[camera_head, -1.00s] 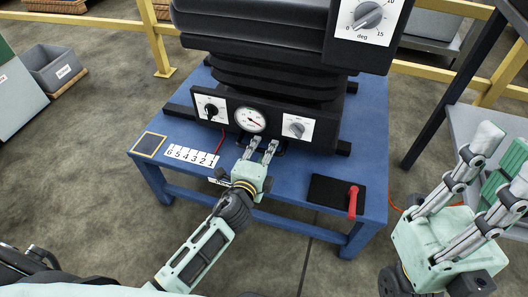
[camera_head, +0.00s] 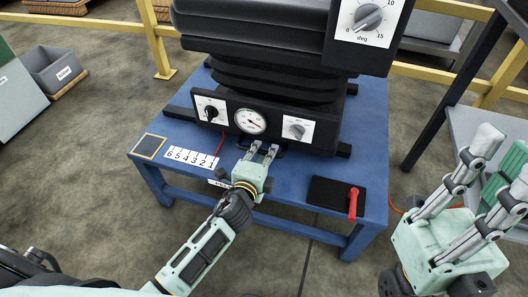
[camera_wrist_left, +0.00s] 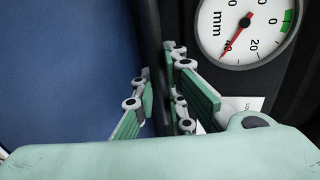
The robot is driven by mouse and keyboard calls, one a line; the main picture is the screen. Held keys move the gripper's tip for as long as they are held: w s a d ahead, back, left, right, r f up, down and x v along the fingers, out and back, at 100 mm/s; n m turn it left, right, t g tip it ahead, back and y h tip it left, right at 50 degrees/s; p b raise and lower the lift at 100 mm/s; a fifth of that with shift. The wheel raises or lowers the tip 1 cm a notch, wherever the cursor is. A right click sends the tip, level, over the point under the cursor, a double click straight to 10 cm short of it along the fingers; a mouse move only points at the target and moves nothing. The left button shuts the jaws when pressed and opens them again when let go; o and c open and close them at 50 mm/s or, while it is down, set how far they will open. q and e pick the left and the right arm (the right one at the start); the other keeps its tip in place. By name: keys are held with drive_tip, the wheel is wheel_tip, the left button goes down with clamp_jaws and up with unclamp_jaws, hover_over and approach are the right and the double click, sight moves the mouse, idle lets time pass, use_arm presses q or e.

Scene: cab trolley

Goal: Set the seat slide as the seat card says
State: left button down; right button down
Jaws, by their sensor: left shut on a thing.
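The dark seat (camera_head: 275,75) stands on a blue table (camera_head: 300,215). Its front panel carries a round gauge (camera_head: 250,121) marked in mm. In the left wrist view the gauge (camera_wrist_left: 243,25) shows a red needle pointing near 40, with a green band past 0. My left gripper (camera_head: 262,151) is at the panel's lower edge, its fingers closed around a dark bar (camera_wrist_left: 150,60) that runs between them in the wrist view. My right gripper (camera_head: 500,165) is at the right, fingers spread and empty. I cannot make out a seat card.
A number strip (camera_head: 190,158) lies left of my left gripper. Knobs (camera_head: 210,112) (camera_head: 297,130) flank the gauge; a deg dial (camera_head: 367,17) is above. A black block with a red lever (camera_head: 353,203) is at the right. A yellow rail (camera_head: 155,40) runs behind.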

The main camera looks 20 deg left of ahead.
sight(245, 148)
use_arm(q)
drive_tip(key=shift+a, duration=0.15)
drive_tip(key=a+p, duration=0.2)
drive_tip(key=a, duration=0.3)
drive_tip(key=shift+w+a, duration=0.1)
drive_tip(key=shift+a, duration=0.25)
drive_tip(key=shift+a+f, duration=0.1)
drive_tip(key=shift+a, duration=0.25)
drive_tip(key=shift+d, duration=0.2)
drive_tip(key=c, duration=1.8)
unclamp_jaws()
drive_tip(key=shift+d, duration=0.15)
drive_tip(key=shift+o, duration=0.2)
drive_tip(key=v, duration=1.2)
